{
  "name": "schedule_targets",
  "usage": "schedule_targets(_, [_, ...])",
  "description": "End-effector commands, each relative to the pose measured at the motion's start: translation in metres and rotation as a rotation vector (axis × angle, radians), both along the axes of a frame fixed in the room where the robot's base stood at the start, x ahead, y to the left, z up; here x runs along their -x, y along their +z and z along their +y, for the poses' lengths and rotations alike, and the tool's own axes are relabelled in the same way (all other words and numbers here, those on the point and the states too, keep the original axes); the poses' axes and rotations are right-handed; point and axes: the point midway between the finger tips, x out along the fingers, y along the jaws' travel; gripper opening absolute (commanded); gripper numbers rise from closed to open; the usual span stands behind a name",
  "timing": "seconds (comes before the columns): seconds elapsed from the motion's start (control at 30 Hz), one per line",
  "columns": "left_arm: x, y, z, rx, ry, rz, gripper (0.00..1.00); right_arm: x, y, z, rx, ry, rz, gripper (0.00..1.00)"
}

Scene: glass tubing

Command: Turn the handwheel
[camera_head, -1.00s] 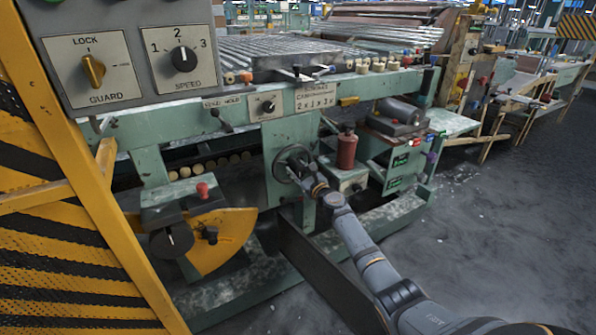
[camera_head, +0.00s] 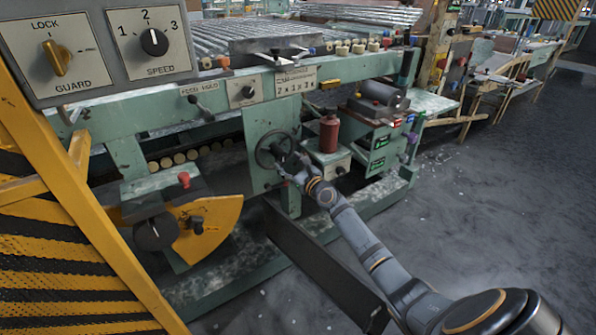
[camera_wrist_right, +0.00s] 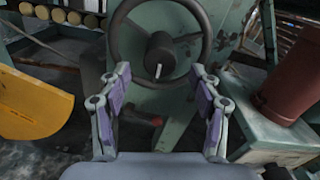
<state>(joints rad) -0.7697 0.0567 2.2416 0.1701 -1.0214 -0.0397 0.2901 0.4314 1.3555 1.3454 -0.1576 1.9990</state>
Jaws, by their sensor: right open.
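The dark handwheel (camera_head: 264,150) is mounted on the front of a green machine post. In the right wrist view the handwheel (camera_wrist_right: 205,20) shows its rim, spokes and a black hub with a small pale pin. My right gripper (camera_head: 285,165) is at the wheel's lower right in the head view. In the right wrist view my right gripper (camera_wrist_right: 160,85) is open, with purple-padded fingers on either side of the hub's lower part. Nothing is between the fingers; whether they touch the wheel I cannot tell. My left gripper is not in view.
A red-brown bottle (camera_head: 329,133) stands on a green box just right of the wheel. A yellow quadrant plate (camera_head: 215,225) is at the lower left. A yellow-black striped guard (camera_head: 60,260) fills the left edge. Open grey floor (camera_head: 470,220) lies to the right.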

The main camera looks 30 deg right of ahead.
Motion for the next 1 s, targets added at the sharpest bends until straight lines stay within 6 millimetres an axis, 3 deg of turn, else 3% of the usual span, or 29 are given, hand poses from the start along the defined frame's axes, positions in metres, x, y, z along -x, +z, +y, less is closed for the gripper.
schedule_targets(0.2, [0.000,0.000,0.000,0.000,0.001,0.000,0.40,0.041,-0.001,-0.002,0.007,0.001,0.001,0.64])
schedule_targets(0.4, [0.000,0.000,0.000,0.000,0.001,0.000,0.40,0.057,0.000,-0.003,0.003,-0.002,0.000,0.64])
schedule_targets(1.0, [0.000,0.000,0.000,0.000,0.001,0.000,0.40,0.065,0.000,-0.003,-0.002,-0.001,-0.002,0.64])
